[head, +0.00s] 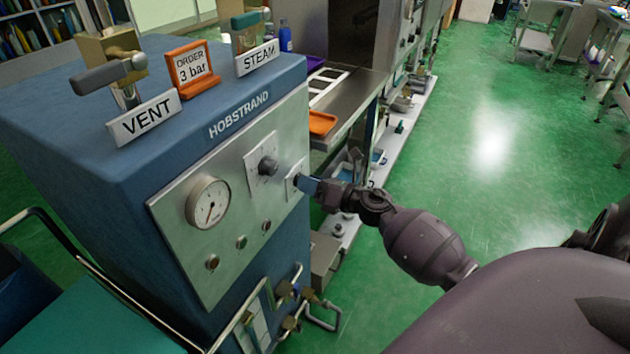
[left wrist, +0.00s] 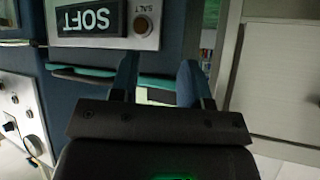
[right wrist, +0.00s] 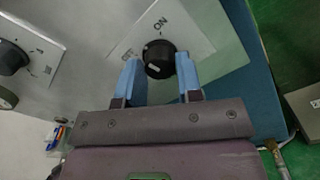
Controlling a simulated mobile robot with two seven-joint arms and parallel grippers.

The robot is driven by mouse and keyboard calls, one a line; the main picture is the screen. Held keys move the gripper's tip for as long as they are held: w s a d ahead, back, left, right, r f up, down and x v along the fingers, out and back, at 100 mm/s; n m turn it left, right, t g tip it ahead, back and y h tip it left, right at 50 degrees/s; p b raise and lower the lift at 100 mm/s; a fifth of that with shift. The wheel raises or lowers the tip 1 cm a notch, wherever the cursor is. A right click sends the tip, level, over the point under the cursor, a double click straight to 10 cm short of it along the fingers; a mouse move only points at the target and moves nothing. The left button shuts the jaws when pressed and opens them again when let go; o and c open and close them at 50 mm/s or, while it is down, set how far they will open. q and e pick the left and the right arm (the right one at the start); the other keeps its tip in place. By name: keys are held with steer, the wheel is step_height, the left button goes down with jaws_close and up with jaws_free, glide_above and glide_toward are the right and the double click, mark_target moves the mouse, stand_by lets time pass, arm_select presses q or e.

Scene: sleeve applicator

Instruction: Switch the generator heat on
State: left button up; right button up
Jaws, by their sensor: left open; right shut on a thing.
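The generator is a blue cabinet (head: 95,150) lettered HOBSTRAND, with a pale front panel (head: 228,240). At the panel's right end is a small switch plate (head: 293,185). In the right wrist view the plate (right wrist: 190,38) reads ON beside a black knob (right wrist: 159,60) with a white mark. My right gripper (head: 312,186) is shut on this knob; its blue fingers (right wrist: 160,75) sit on either side of it. The knob is hidden by the gripper in the head view. My left gripper (left wrist: 157,80) shows only in its wrist view, open with nothing between its fingers.
A gauge (head: 208,203), another knob (head: 267,166) and several small buttons are on the panel. VENT (head: 144,119) and STEAM (head: 257,57) valves and an orange order sign (head: 192,66) stand on top. Pipes (head: 290,318) run low in front.

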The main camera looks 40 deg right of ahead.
steer(key=m+p, duration=0.4)
steer(key=m, duration=0.6)
steer(key=shift+p, duration=0.3)
stand_by(0.4)
steer(key=o, duration=0.9)
steer(key=shift+o, duration=0.2)
steer(key=v, duration=1)
steer(key=shift+s+d, duration=0.2)
steer(key=shift+s, duration=0.15)
